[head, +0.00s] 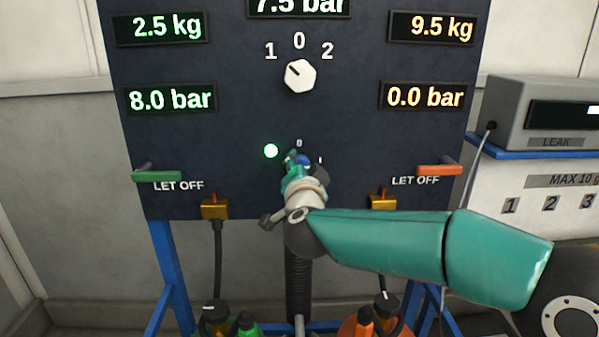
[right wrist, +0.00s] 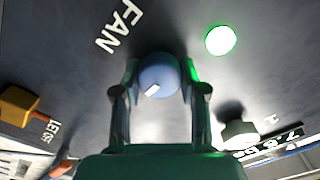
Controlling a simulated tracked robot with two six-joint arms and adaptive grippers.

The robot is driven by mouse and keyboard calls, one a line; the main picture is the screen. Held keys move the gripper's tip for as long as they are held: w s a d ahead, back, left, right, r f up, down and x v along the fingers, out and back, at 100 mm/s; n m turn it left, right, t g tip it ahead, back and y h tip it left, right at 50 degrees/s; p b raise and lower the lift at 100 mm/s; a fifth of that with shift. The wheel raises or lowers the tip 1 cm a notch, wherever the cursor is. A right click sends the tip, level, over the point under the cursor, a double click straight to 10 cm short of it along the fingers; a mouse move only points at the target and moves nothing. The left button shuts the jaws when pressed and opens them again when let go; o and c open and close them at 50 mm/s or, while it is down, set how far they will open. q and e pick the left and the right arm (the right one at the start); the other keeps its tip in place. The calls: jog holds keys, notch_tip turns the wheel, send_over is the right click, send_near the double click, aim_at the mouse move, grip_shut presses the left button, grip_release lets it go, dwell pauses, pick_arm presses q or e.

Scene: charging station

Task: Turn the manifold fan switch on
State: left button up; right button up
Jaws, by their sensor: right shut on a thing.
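The fan switch is a blue knob (head: 304,159) low in the middle of the dark panel, with a 0 above it and an I to its right. In the right wrist view the knob (right wrist: 158,75) sits between my fingers, beside the word FAN. Its white mark points lower left there, away from the lamp, which is the I side. My right gripper (head: 296,160) is shut on the knob and hides part of it in the head view. A round lamp (head: 271,151) beside the switch is lit green. My left gripper is not in view.
A white selector knob (head: 300,76) is above the switch. A green lever (head: 157,176) and an orange lever (head: 439,170) stick out at the panel's sides. Yellow fittings (head: 215,209) with hoses hang below. A grey leak device (head: 545,115) stands at the right.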

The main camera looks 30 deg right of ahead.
dwell(0.5)
jog(key=o, duration=1.1)
jog(key=shift+o, duration=0.2)
jog(key=v, duration=1.2)
jog(key=shift+f, duration=0.1)
